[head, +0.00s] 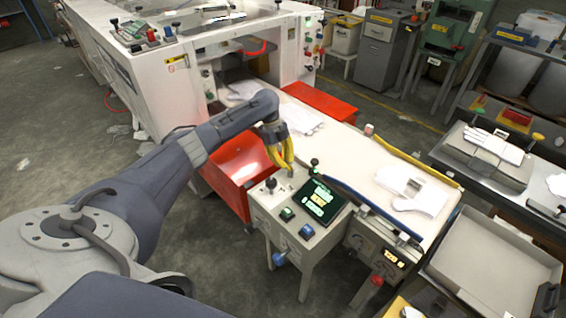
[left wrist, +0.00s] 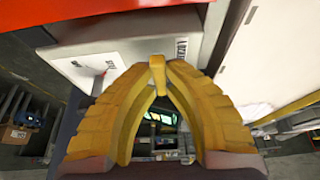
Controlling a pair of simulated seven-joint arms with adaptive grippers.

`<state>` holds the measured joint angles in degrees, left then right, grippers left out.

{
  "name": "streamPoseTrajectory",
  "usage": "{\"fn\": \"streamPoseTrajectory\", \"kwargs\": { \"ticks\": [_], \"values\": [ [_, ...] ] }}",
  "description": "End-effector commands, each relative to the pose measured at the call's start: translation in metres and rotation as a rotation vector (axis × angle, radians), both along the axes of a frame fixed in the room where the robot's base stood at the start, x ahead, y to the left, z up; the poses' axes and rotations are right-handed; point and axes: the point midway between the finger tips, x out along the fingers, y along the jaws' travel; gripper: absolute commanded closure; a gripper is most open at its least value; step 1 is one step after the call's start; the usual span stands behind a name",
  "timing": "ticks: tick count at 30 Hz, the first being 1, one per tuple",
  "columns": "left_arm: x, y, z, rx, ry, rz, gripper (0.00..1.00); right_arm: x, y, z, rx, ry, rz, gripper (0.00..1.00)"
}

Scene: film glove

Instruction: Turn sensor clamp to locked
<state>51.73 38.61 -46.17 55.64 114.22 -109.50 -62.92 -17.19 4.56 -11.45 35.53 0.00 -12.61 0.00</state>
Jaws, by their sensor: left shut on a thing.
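My left gripper (head: 286,166) has yellow fingers and reaches down to the back edge of the grey control cabinet (head: 306,237). In the left wrist view my left gripper (left wrist: 157,66) has its fingertips closed on a small yellow lever (left wrist: 157,78), which looks like the handle of the sensor clamp. The lever stands beside a pale box face (left wrist: 85,55) with small printed labels and a red mark. In the head view the fingers hide the lever. My right gripper is not in view.
The cabinet top carries a dark screen (head: 319,201), a grey knob (head: 270,184) and a dark-green knob (head: 314,164). A red bin (head: 238,170) stands just left of it. A white table (head: 352,160) with gloves (head: 410,190) extends right. A large white machine (head: 175,65) stands behind.

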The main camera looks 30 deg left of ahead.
Motion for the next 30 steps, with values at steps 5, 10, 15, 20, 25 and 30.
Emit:
{"fn": "streamPoseTrajectory", "kwargs": {
  "ticks": [5, 10, 15, 20, 25, 30],
  "values": [
    [0.0005, -0.0015, -0.0006, -0.002, 0.001, -0.025, 1.0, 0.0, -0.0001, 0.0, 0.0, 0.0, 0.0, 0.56],
    [0.0008, -0.0014, -0.0006, -0.002, 0.001, -0.03, 1.0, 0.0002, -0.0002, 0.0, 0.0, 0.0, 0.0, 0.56],
    [0.0008, -0.0016, -0.0005, -0.001, 0.0, -0.029, 1.0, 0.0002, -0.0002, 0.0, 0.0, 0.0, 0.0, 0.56],
    [0.0009, -0.0014, -0.0005, -0.001, 0.0, -0.029, 0.78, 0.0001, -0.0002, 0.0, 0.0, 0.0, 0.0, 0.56],
    [0.0009, -0.0009, -0.0003, -0.001, 0.0, -0.028, 0.64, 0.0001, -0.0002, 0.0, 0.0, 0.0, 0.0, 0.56],
    [0.001, -0.0006, 0.0, 0.0, 0.0, -0.028, 0.64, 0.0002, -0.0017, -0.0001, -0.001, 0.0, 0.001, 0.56]
  ]
}}
